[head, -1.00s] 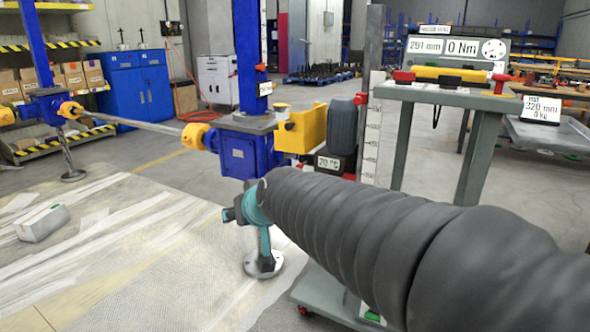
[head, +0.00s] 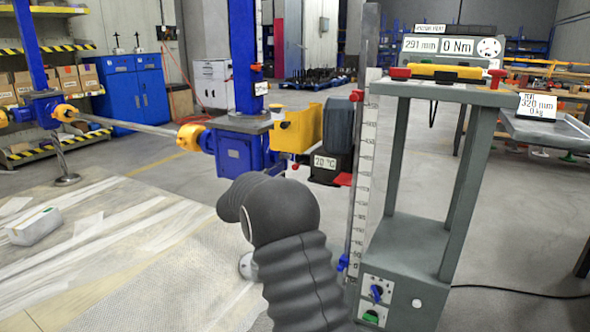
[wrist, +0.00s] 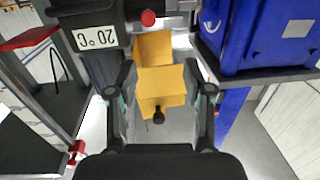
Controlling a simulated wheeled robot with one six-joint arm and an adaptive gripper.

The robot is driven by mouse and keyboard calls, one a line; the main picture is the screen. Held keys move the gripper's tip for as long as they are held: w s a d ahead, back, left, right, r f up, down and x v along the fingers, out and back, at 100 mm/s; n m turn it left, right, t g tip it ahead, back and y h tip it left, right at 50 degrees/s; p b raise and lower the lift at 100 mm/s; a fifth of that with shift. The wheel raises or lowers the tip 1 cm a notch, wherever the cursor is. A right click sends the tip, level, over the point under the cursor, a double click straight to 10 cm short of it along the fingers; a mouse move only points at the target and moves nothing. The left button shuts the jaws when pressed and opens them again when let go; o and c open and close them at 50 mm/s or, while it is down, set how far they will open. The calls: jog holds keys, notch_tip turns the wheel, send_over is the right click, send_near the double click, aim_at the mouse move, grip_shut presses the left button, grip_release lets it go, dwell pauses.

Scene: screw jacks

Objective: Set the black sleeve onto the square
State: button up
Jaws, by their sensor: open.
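My gripper (wrist: 160,78) is open and empty in the wrist view. Its two fingers stand apart, with a yellow bracket (wrist: 160,82) and its black knob seen between and beyond them. In the head view my arm hides my gripper. I cannot surely identify the black sleeve; a dark piece shows at the yellow bar (head: 445,72) on top of the grey stand, far right of my arm. No marked square is clearly visible in either view.
A blue screw jack (head: 238,150) with the yellow bracket (head: 298,128) and a dark motor (head: 341,122) stands just beyond my arm. A tall ruler (head: 362,180) stands beside the grey stand (head: 405,245). A side table (head: 548,130) is at right.

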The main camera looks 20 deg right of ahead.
aim_at(294, 167)
jog(key=shift+m+g+h, duration=0.3)
jog(key=shift+g+h, duration=0.3)
jog(key=x, duration=0.5)
jog(key=f+x, duration=0.1)
jog(key=x, duration=0.3)
jog(key=f+x, duration=0.1)
jog(key=x, duration=0.4)
jog(key=shift+d, duration=0.45)
jog(key=shift+r, duration=0.1)
grip_shut()
